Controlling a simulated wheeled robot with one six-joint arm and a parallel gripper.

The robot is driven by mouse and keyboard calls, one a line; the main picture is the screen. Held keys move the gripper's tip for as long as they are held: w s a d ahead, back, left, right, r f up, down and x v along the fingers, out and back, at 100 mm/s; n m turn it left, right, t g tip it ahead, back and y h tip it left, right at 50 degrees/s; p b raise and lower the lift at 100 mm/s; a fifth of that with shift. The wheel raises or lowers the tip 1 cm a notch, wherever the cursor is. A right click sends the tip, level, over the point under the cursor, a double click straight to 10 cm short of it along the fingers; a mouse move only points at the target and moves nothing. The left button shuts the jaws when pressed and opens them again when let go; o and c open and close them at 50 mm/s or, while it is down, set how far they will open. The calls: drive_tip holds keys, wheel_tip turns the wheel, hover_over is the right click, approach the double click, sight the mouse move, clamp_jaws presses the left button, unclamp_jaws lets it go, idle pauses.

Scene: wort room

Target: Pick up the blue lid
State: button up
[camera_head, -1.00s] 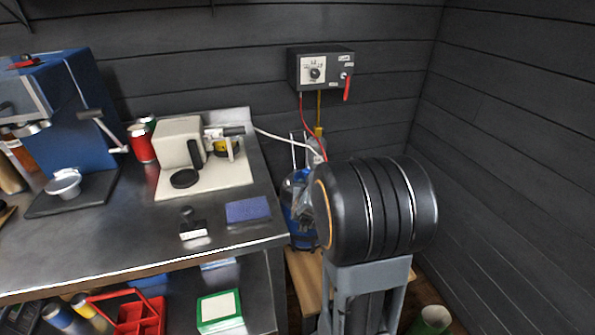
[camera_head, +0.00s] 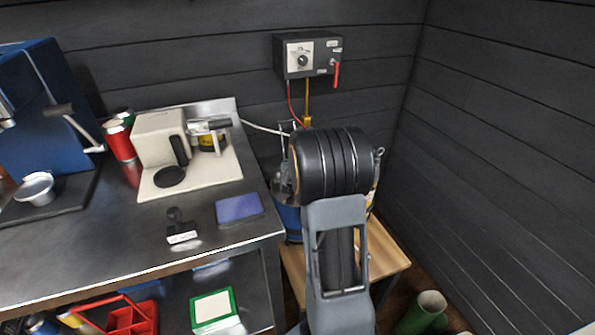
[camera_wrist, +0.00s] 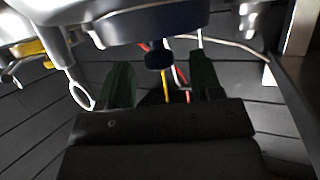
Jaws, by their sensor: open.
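The blue lid (camera_wrist: 155,27) is at the upper middle of the wrist view, with its dark blue knob (camera_wrist: 158,57) pointing down in the picture. My gripper (camera_wrist: 160,66) is open, with one dark finger on each side of the knob in the picture. I cannot tell how far the fingertips are from the knob in depth. In the head view my arm hides the lid and the gripper. Only part of a blue vessel (camera_head: 291,222) shows beside my arm.
A wooden stool (camera_head: 384,255) stands under that spot. A control box (camera_head: 308,56) with cables hangs on the wall behind. A green tube (camera_head: 430,303) is at lower right.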

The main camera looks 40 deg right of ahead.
drive_tip(key=shift+x, duration=1.35)
clamp_jaws()
